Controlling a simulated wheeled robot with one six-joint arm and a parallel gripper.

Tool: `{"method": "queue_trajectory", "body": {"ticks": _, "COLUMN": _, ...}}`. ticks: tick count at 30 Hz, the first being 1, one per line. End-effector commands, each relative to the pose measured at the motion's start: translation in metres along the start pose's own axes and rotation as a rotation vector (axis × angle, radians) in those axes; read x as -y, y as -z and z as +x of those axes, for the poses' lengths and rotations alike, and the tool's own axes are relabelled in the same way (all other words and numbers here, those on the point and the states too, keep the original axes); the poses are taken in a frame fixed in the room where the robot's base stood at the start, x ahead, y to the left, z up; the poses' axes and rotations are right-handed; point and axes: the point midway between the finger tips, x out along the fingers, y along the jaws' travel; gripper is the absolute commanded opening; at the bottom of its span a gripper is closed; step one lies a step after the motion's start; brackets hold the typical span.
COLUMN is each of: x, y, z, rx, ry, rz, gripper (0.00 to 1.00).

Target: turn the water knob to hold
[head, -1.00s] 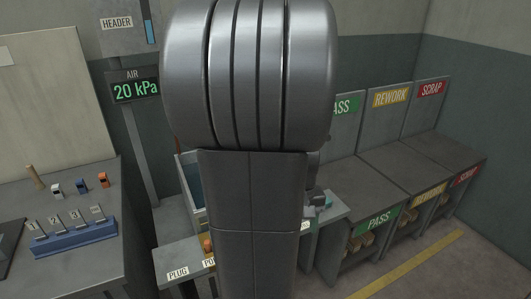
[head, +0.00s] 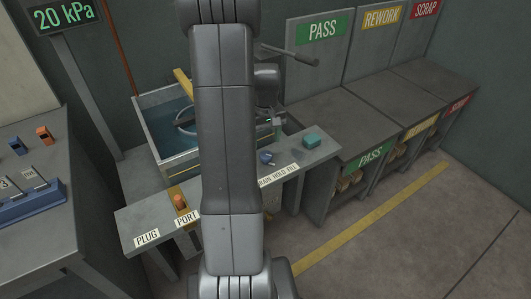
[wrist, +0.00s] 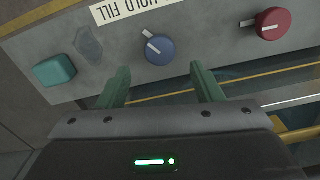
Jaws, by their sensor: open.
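The water knob is a blue round knob (wrist: 160,49) with a white pointer mark, on a grey panel. In the wrist view its pointer slants up and left, roughly toward the FILL end of the upside-down label strip (wrist: 150,8), where HOLD and FILL can be read. My gripper (wrist: 162,80) is open, with its two green fingers apart and nothing between them. The knob lies just beyond the fingertips, about midway between them, and I see no contact.
A red knob (wrist: 273,24) is right of the blue one, and a teal block (wrist: 54,70) is left. In the head view a water tank (head: 160,125) stands behind the bench (head: 150,215). PASS, REWORK and SCRAP bins (head: 365,110) are at right.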

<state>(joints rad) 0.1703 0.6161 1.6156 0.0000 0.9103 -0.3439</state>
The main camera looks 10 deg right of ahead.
Motion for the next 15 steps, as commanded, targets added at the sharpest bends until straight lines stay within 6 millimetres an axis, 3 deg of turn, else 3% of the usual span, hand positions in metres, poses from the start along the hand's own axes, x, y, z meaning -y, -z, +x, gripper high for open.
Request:
{"method": "queue_trajectory", "body": {"ticks": 1, "x": 0.001, "y": -0.001, "z": 0.014, "rx": 0.005, "ry": 0.002, "rz": 0.000, "gripper": 0.60}}
{"method": "queue_trajectory", "body": {"ticks": 6, "x": 0.000, "y": -0.001, "z": 0.043, "rx": 0.003, "ry": 0.001, "rz": 0.000, "gripper": 0.60}}
{"method": "queue_trajectory", "body": {"ticks": 15, "x": 0.000, "y": -0.001, "z": 0.065, "rx": 0.001, "ry": 0.000, "rz": 0.000, "gripper": 0.60}}
